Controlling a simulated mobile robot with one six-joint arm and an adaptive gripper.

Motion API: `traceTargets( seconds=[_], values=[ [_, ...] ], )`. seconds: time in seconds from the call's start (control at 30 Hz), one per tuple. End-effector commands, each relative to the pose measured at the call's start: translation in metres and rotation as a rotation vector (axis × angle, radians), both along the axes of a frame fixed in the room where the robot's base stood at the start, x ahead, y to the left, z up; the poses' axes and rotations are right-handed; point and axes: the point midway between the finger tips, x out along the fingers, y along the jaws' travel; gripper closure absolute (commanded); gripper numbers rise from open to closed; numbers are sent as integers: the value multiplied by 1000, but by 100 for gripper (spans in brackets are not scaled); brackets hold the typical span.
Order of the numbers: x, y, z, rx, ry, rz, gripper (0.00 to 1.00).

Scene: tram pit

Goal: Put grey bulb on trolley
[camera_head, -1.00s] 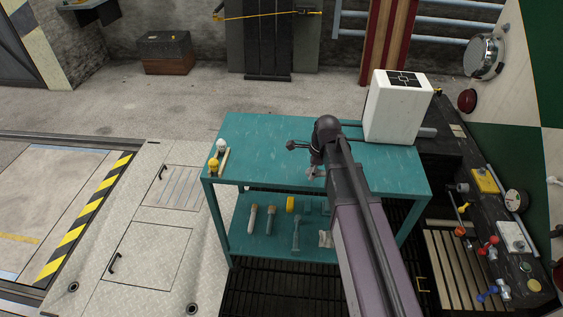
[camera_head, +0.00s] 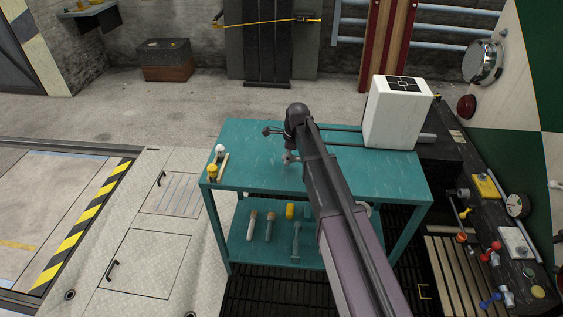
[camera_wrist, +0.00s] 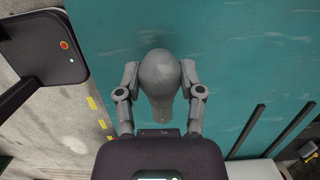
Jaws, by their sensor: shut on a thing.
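The grey bulb (camera_wrist: 160,75) is between the fingers of my gripper (camera_wrist: 160,90) in the wrist view, with its round end away from the wrist. My gripper is shut on it. In the head view my gripper (camera_head: 288,158) is small and partly hidden by my arm, over the left-middle part of the teal trolley's top (camera_head: 330,178). The trolley top also fills the background of the wrist view (camera_wrist: 240,60). I cannot tell whether the bulb touches the top.
A white box (camera_head: 395,115) stands at the right back. Several tools, including a hammer (camera_head: 296,240), lie on the lower shelf.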

Motion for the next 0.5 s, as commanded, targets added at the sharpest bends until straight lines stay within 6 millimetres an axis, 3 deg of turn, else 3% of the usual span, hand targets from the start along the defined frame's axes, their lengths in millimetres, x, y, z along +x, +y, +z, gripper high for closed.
traceTargets(
  seconds=[0.1,0.5],
  values=[
    [9,6,-1,0,0,0,96],
    [10,8,-1,0,0,0,96]
  ],
)
